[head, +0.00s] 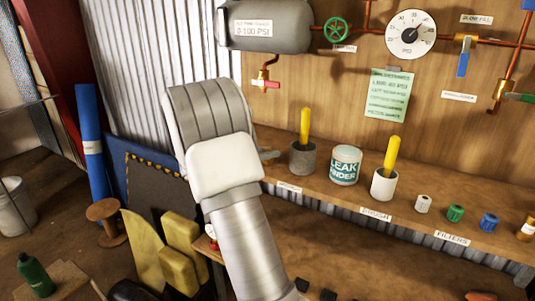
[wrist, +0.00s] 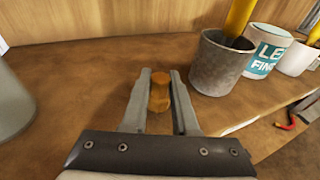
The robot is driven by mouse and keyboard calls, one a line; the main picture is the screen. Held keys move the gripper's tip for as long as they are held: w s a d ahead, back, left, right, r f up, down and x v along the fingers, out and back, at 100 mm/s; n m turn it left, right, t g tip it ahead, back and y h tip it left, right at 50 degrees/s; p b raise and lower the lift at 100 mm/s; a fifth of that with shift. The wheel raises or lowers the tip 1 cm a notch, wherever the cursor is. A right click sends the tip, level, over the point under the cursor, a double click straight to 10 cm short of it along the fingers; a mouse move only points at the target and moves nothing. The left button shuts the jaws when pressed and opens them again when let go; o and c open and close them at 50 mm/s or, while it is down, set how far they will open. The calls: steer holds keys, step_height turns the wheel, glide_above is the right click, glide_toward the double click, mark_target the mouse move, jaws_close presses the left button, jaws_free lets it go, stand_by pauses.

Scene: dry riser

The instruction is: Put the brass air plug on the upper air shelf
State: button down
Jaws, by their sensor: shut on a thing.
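The brass air plug (wrist: 159,93), a small orange-brown piece, is between the two fingers of my gripper (wrist: 160,74) in the wrist view. My gripper is shut on it. The plug is over the brown shelf board (wrist: 85,75), at the left of a grey pot; I cannot tell whether it touches the board. In the head view the same upper shelf (head: 338,195) runs along the wall. There my arm hides the plug and most of my gripper; only a grey fingertip (head: 270,155) shows at the shelf's left end.
A grey pot (head: 302,158) with a yellow handle, a leak finder tin (head: 345,165) and a white pot (head: 383,186) stand along the shelf. Several small filters, including a green one (head: 455,213), stand farther right. A grey rounded thing (wrist: 10,105) is at the wrist view's left edge.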

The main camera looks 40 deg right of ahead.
steer(key=c, duration=0.7)
jaws_free()
